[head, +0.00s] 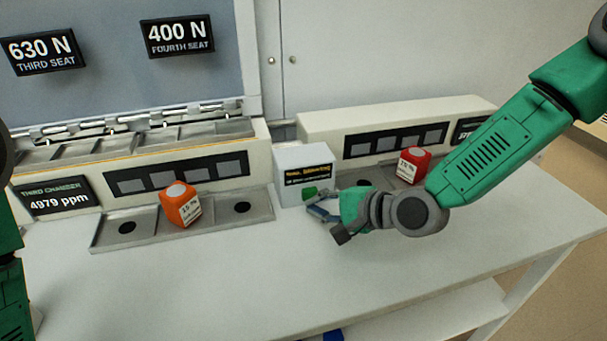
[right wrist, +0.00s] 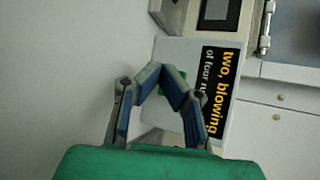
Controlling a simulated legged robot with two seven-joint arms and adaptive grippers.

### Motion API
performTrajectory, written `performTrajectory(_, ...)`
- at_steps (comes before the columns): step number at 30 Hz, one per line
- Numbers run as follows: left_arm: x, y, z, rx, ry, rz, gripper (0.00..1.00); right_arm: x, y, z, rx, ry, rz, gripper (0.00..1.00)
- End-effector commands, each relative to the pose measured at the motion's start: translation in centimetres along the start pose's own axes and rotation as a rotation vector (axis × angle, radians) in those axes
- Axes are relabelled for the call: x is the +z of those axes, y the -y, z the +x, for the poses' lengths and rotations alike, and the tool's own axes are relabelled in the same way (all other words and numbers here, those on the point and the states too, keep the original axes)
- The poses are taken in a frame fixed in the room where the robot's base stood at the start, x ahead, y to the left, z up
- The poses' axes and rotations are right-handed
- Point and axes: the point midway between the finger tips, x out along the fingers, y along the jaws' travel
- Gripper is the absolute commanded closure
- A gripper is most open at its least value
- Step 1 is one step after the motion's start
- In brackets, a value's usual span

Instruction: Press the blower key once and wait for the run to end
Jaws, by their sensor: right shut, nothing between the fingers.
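The blower box (head: 292,165) is a white block on the bench between two long cream housings. Its black label in the right wrist view (right wrist: 222,85) reads "two, blowing" and "of four ru…", the rest being cut off. The green key (head: 310,192) is low on the box front. In the right wrist view the key (right wrist: 184,100) is partly hidden behind my fingers. My right gripper (head: 314,205) is shut and empty, its fingertips close to the key; I cannot tell whether they touch it. Part of my left arm shows at the left edge, but its gripper is out of view.
An orange block (head: 180,204) sits in a grey tray (head: 146,238) left of the box. A red block (head: 413,165) stands behind my right arm. Displays read 4979 ppm (head: 57,198), 630 N (head: 42,50) and 400 N (head: 178,37). The front bench top (head: 220,290) is clear.

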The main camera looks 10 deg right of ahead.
Motion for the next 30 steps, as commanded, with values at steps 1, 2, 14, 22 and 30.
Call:
performTrajectory(1, 0.0, 0.0, 0.0, 0.0, 0.0, 0.0, 0.33, 0.0, 0.0, 0.0, 0.0, 0.0, 0.0, 1.0)
performTrajectory(2, 0.0, 0.0, 0.0, 0.0, 0.0, 0.0, 0.33, 0.0, 0.0, 0.0, 0.0, 0.0, 0.0, 1.0)
performTrajectory(14, -0.1, 0.0, -0.8, 0.0, 0.0, 0.0, 0.33, 1.8, -1.7, -2.5, 0.001, 0.001, 0.003, 1.0)
performTrajectory(22, -0.1, 0.0, -1.1, 0.0, 0.0, 0.0, 0.33, 3.0, -2.9, -4.0, 0.001, 0.001, 0.001, 1.0)
performTrajectory(30, -0.1, 0.0, -1.1, 0.0, 0.0, 0.0, 0.33, 3.0, -3.1, -4.2, 0.0, 0.0, 0.0, 1.0)
